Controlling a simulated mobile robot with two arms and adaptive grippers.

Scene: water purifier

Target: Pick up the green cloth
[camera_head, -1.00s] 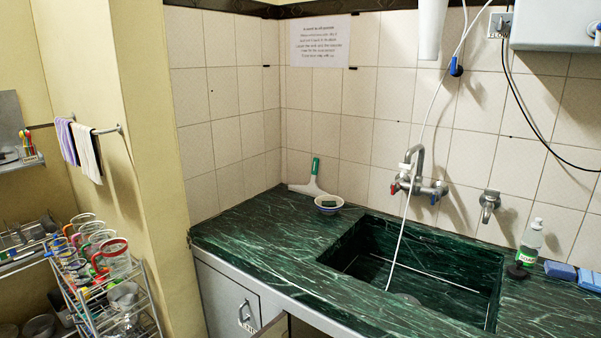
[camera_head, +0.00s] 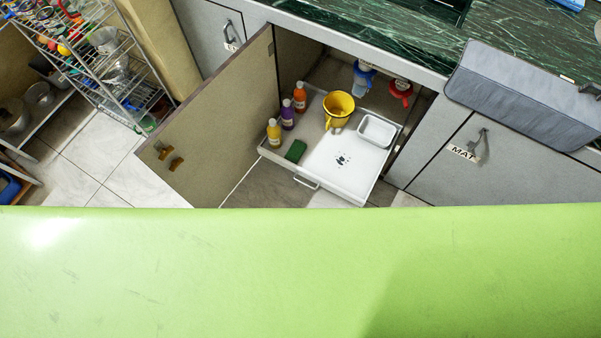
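A small dark green item (camera_head: 295,151) lies at the front left of a white pull-out drawer (camera_head: 330,172) under the counter. It is the only small green thing that could be the green cloth; I cannot tell whether it is a folded cloth or a sponge. Yellow (camera_head: 274,133), purple (camera_head: 287,115) and orange (camera_head: 300,98) bottles stand behind it along the drawer's left side. A yellow mug (camera_head: 338,108) and a white dish (camera_head: 376,131) are at the drawer's back. Neither gripper is in view.
An open cabinet door (camera_head: 215,125) stands left of the drawer. A grey padded piece (camera_head: 520,92) hangs at the counter's front right. A wire rack (camera_head: 105,60) is at left. A large smooth green surface, unclear what, fills the bottom of the view.

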